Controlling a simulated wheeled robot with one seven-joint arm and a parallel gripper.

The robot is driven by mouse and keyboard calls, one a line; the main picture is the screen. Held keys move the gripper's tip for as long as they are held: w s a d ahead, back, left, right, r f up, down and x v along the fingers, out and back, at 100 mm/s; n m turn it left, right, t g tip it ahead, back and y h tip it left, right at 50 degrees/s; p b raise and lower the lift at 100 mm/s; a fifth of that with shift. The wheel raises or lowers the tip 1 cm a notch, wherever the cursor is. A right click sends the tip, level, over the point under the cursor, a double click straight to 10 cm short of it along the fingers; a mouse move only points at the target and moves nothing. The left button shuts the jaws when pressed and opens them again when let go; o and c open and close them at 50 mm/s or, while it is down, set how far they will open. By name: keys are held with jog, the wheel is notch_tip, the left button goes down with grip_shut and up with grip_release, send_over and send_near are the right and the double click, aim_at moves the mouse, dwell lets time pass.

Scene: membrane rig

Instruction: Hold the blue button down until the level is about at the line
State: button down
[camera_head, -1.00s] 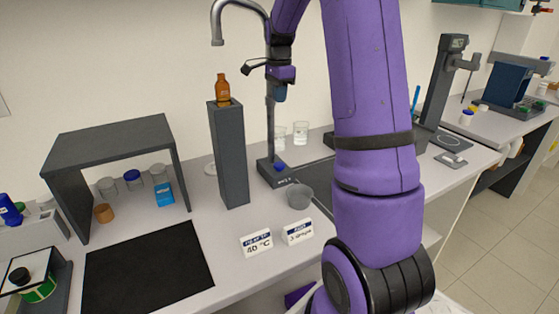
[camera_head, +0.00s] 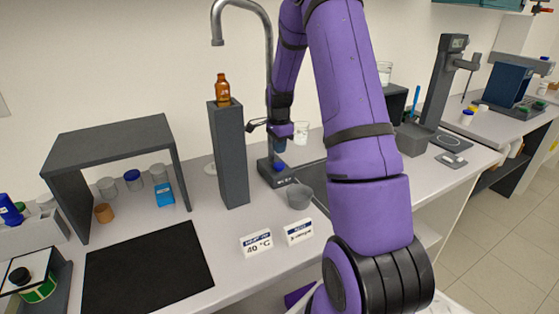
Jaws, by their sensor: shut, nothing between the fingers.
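The blue button (camera_head: 280,167) sits on top of a dark base unit (camera_head: 274,177) at the back of the bench. My gripper (camera_head: 280,150) is shut and empty. It points down just above the button, and a small gap seems to show between them. A grey cup (camera_head: 299,195) stands just in front of the base unit, to the right. I cannot make out a liquid level or a line in it from here.
A tall dark pillar (camera_head: 230,155) with an amber bottle (camera_head: 222,89) on top stands close to the left of my gripper. A metal tap (camera_head: 240,8) arches behind. Two white signs (camera_head: 257,243) stand in front. Clear beakers (camera_head: 301,132) stand behind to the right.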

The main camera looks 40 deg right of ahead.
aim_at(280, 166)
jog(key=shift+f, duration=2.65)
jog(key=shift+f, duration=0.75)
jog(key=shift+s+a+f, duration=0.1)
jog(key=shift+s+f, duration=0.2)
jog(key=shift+f, duration=0.05)
jog(key=shift+w+r, duration=0.1)
jog(key=shift+r, duration=0.25)
notch_tip(280, 166, up, 24)
jog(key=shift+w+r, duration=0.15)
jog(key=shift+r, duration=0.1)
